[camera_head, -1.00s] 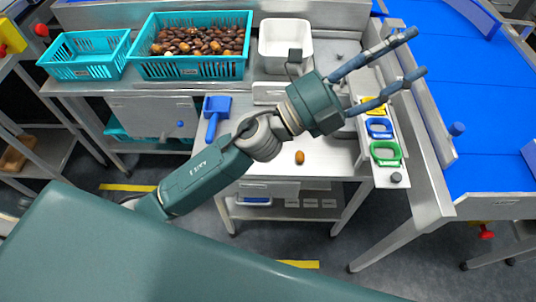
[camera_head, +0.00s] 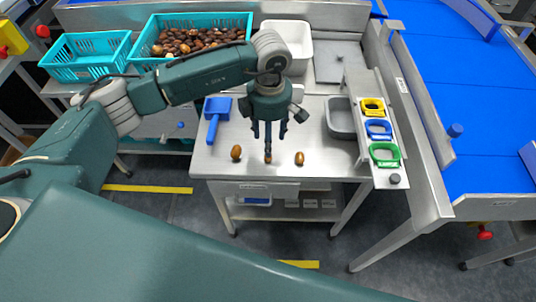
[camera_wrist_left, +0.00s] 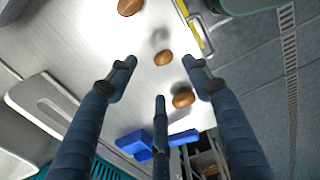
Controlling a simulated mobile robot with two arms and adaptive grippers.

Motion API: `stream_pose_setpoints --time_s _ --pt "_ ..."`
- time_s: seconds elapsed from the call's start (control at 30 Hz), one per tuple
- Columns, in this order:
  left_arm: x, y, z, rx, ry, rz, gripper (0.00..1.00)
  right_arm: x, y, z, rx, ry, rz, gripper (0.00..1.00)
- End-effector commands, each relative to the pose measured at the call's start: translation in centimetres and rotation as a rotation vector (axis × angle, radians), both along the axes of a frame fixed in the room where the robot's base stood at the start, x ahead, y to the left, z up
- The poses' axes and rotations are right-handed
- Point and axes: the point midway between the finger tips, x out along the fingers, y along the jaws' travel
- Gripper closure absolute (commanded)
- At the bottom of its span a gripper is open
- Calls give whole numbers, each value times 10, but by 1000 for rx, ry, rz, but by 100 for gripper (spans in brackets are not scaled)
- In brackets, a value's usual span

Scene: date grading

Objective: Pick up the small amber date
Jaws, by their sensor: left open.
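Three brown-amber dates lie in a row near the front edge of the steel table. The middle one, the small amber date (camera_head: 268,159), looks smallest and is partly hidden by a finger; it also shows in the left wrist view (camera_wrist_left: 163,58). A left date (camera_head: 236,152) and a right date (camera_head: 300,158) lie either side; they also show in the wrist view, the left one (camera_wrist_left: 182,97) and the right one (camera_wrist_left: 129,7). My left gripper (camera_head: 269,141) points down above the middle date, open and empty, its fingers spread. My right gripper is out of view.
A blue scoop (camera_head: 215,112) lies left on the table (camera_head: 218,168). A grey tray (camera_head: 341,124) and yellow, blue and green (camera_head: 385,161) framed items stand right. A teal crate of dates (camera_head: 150,72), an empty teal crate (camera_head: 85,74) and a white bin (camera_head: 298,62) are behind.

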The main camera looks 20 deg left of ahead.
Motion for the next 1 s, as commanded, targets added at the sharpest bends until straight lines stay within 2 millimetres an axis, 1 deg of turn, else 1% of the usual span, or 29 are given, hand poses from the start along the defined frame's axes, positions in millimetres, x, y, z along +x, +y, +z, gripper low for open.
stream_pose_setpoints --time_s 0.1,0.27,0.4,0.53,0.63,0.83,0.87,0.9,0.97,1.0 --pt "0 -1 -12 -2 0 -1 50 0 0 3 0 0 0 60" --pt "-3 0 -23 -3 2 0 50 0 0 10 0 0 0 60" --pt "-8 1 -44 -2 5 -1 50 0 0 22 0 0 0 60" --pt "-7 1 -62 -4 1 0 50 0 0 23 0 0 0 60" --pt "-6 1 -67 -5 0 -1 50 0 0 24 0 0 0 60" --pt "-6 1 -68 -6 -2 -2 50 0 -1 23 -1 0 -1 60" --pt "-6 1 -68 -6 -2 -2 54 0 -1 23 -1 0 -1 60" --pt "-6 1 -68 -6 -2 -1 62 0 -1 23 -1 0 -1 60" --pt "-6 1 -68 -6 -2 -1 74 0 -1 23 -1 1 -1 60" --pt "-6 1 -68 -6 -2 -1 82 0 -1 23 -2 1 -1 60"
